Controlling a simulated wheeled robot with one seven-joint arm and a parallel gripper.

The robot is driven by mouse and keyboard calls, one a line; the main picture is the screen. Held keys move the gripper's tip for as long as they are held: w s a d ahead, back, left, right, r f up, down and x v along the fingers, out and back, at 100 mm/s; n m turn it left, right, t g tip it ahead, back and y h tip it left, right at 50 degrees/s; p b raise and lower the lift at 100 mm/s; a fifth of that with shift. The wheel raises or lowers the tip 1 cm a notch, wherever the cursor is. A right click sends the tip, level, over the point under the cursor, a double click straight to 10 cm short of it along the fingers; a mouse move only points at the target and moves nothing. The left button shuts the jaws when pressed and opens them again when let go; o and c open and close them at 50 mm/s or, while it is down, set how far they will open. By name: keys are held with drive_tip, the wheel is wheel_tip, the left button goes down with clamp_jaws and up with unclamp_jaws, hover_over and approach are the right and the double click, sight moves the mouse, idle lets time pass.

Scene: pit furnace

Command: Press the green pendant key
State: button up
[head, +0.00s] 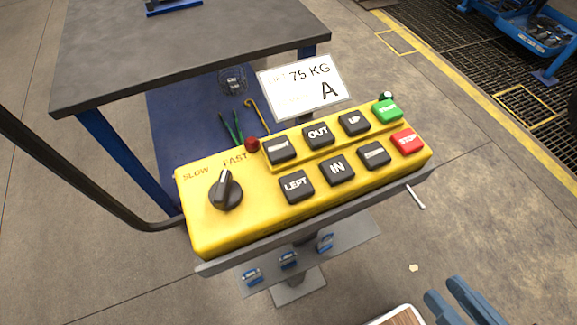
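The green key (387,111) is at the far right end of the back row on the yellow pendant box (210,236). Its white lettering is too small to read surely. The red STOP key (407,141) is just in front of it, in the front row. Blue-grey finger-like parts at the lower right edge look like my gripper (459,304). They are well apart from the box and partly cut off by the frame, so their opening is unclear.
Black keys (318,135) fill the rest of both rows, and a black SLOW/FAST knob (226,192) is at left. A white 75 KG card (301,86) stands behind the box. A grey-topped table (180,50) is beyond. A white-edged brown object (401,317) is at the bottom.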

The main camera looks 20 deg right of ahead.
clamp_jaws()
idle(1.4)
